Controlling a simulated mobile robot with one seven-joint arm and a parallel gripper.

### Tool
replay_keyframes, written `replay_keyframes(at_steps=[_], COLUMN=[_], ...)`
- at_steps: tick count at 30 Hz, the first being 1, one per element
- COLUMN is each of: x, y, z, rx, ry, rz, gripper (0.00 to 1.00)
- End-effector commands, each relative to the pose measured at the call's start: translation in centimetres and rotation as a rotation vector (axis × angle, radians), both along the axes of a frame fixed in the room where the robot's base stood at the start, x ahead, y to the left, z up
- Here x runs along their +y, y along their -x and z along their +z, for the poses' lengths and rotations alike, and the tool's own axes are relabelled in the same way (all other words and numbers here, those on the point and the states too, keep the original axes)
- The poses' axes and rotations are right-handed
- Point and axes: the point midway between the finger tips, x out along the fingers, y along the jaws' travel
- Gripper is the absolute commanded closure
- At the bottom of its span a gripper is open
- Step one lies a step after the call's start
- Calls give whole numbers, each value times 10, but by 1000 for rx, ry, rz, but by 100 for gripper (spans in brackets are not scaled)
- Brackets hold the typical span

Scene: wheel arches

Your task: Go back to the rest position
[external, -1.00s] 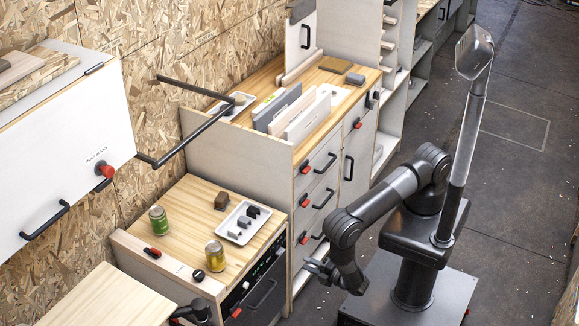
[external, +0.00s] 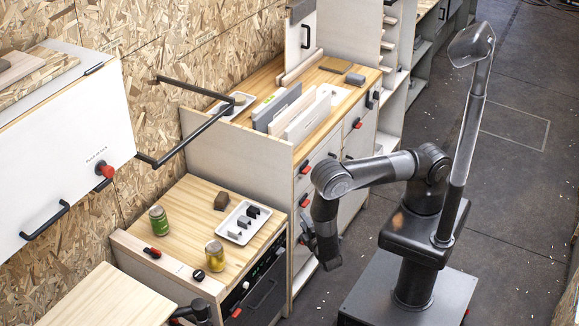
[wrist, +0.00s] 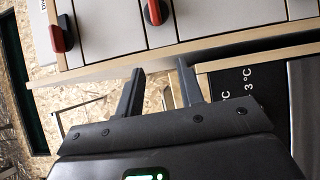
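My gripper (external: 307,232) is at the end of my dark arm, in front of the drawer cabinet (external: 240,165) and to the right of the low counter (external: 186,208). In the wrist view my gripper (wrist: 160,76) shows two dark fingers standing apart with nothing between them. My upper arm reaches left from my column, and the forearm hangs down from the elbow. The cabinet's drawer fronts and red knobs (wrist: 157,12) fill the top of the wrist view.
The low counter holds a green can (external: 158,220), a yellow jar (external: 215,256), a white tray (external: 243,222) with small dark pieces, and a brown block (external: 222,201). A black rail frame (external: 195,132) juts from the wall. The floor (external: 520,150) to the right is clear.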

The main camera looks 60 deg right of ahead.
Motion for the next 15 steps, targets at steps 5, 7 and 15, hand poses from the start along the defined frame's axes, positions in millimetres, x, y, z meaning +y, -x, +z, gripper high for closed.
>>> replay_keyframes(at_steps=[5, 7, 15], x=[-40, -52, -93], y=[-13, -15, -12], z=[57, 77, 141], rx=[38, 61, 173], ry=[-49, -73, -191], rz=[-265, -350, -608], gripper=[65, 65, 65])
